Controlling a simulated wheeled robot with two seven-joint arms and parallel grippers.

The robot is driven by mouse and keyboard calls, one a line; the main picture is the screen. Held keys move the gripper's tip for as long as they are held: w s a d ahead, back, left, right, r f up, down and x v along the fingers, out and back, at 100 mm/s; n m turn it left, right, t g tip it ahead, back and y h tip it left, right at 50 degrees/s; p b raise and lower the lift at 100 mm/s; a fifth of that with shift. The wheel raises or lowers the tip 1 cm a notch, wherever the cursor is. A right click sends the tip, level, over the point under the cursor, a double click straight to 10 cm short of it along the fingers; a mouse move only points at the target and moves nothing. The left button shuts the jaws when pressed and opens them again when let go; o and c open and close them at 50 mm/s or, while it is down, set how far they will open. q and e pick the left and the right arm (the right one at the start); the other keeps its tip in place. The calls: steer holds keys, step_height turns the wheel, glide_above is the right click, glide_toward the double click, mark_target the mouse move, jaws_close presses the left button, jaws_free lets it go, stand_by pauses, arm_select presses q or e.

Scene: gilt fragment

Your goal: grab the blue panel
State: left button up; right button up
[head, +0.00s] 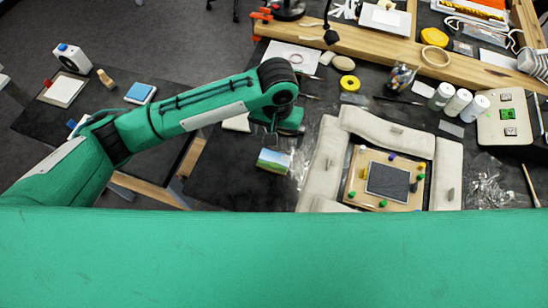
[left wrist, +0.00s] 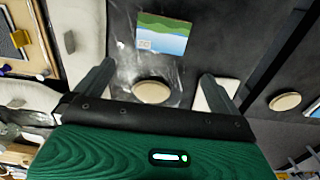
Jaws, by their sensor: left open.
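A small panel painted with a green and blue landscape (head: 274,160) lies on the dark table, left of the padded frame. It also shows in the left wrist view (left wrist: 165,35), beyond my fingers and apart from them. A flat light-blue pad (head: 140,92) lies on the left table; I cannot tell which of the two is the blue panel. My left gripper (left wrist: 156,70) is open and empty above the table. In the head view its hand is just above the painted panel, with its fingertips mostly hidden. My right gripper is not in view.
Beige padded cushions (head: 320,165) surround a wooden board with a dark slate (head: 388,181) and several coloured pins. A pale round disc (left wrist: 151,91) shows between my fingers. Crumpled clear film lies near the painted panel. White jars (head: 458,103) stand at the right.

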arm_select(q)
glide_above(275, 156)
steer(key=f, duration=0.4)
steer(key=shift+w+d+f+p, duration=0.2)
steer(key=shift+f+p, duration=0.1)
steer(key=shift+f, duration=0.05)
steer(key=f, duration=0.1)
steer(key=f+p, duration=0.1)
steer(key=f, duration=0.1)
steer(key=f+p, duration=0.1)
steer(key=f, duration=0.1)
steer(key=shift+s+a+f, duration=0.15)
steer(key=shift+s, duration=0.1)
steer(key=c, duration=0.9)
